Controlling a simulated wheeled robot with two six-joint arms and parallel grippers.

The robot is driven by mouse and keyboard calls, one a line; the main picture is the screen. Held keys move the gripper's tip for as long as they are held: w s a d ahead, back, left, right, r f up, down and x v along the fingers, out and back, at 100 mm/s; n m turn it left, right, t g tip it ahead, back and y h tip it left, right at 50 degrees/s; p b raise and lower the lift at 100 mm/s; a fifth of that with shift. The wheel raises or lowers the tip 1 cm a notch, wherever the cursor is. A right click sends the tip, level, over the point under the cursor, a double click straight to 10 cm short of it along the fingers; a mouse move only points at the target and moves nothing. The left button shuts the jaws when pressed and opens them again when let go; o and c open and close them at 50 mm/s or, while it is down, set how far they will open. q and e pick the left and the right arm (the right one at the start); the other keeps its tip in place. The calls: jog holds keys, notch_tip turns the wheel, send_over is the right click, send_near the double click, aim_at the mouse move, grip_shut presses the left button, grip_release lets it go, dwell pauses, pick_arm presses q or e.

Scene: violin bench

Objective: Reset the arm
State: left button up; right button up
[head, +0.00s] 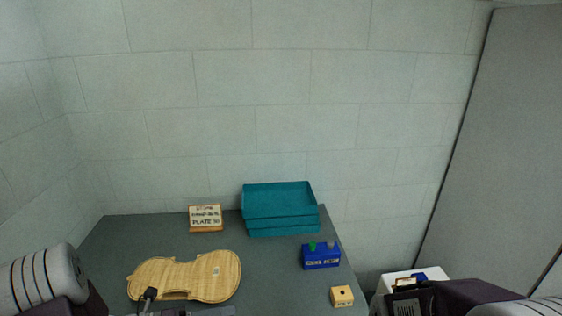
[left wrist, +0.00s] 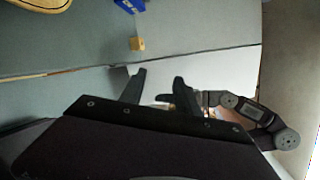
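My left arm comes in from the left in the head view, and its gripper (head: 190,312) is low at the bottom edge, partly cut off, in front of the wooden violin plate (head: 205,275). In the left wrist view the two dark fingers of the left gripper (left wrist: 156,87) stand apart with nothing seen between them. My right arm comes in from the lower right in the head view, near a white box. Its dark end (head: 405,303) is partly cut off, and its fingers cannot be made out clearly.
On the grey bench (head: 270,270) stand a teal stacked tray (head: 283,224), a small sign (head: 206,218), a blue block (head: 321,257) with a green knob, and a small wooden block (head: 342,296). A white box (head: 386,283) is right of the bench. A grey panel (head: 500,150) bounds the right.

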pick_arm(q)
jog(key=s+d+m+g+y+p, duration=0.1)
jog(key=s+d+m+g+y, duration=0.3)
jog(key=s+m, duration=0.35)
jog(key=s+d+m+g+y+p, duration=0.1)
jog(key=s+d+m+g+y, duration=0.35)
jog(key=m, duration=0.45)
jog(key=w+a+f+m+t+y, duration=0.2)
jog(key=a+m, duration=0.4)
jog(key=m, duration=0.3)
jog(key=w+a+f+m+t+y, duration=0.2)
jog(key=a+m+y, duration=0.2)
jog(key=m, duration=0.5)
jog(key=shift+a+m, duration=0.35)
jog(key=shift+a, duration=0.8)
